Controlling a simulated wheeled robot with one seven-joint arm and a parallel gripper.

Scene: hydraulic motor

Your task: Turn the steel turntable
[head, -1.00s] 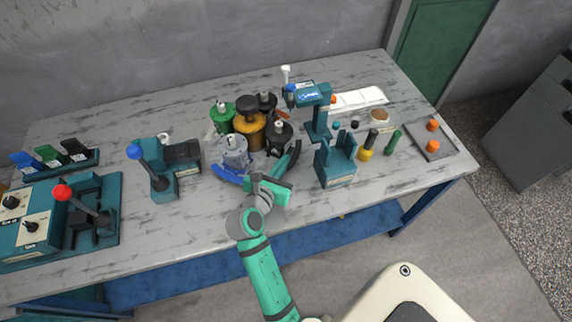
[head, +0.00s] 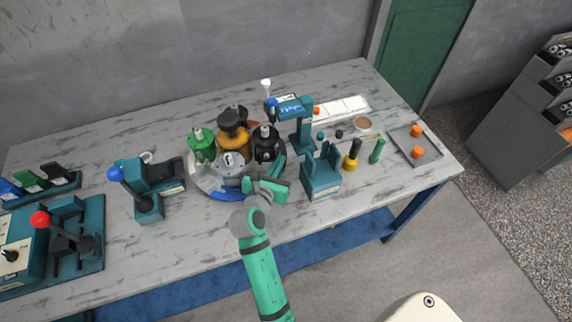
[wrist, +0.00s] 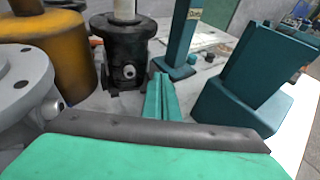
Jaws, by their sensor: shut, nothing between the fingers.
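The steel turntable (head: 203,183) is a round grey plate with a blue rim part at its front and a teal one at its right. It carries a green motor (head: 201,147), an orange motor (head: 233,133), a black motor (head: 266,147) and a grey motor (head: 231,166). My gripper (head: 268,186) is at the turntable's front right edge, beside the grey motor. It is shut and empty. In the wrist view its slim teal fingers (wrist: 161,98) are together and point toward the black motor's foot (wrist: 124,55). Whether they touch the turntable is hidden.
A teal slotted holder (head: 321,175) stands close to the right of my gripper. A teal stand (head: 301,128) is behind it. A blue-knobbed lever unit (head: 148,204) stands left of the turntable. The table front (head: 195,240) is clear.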

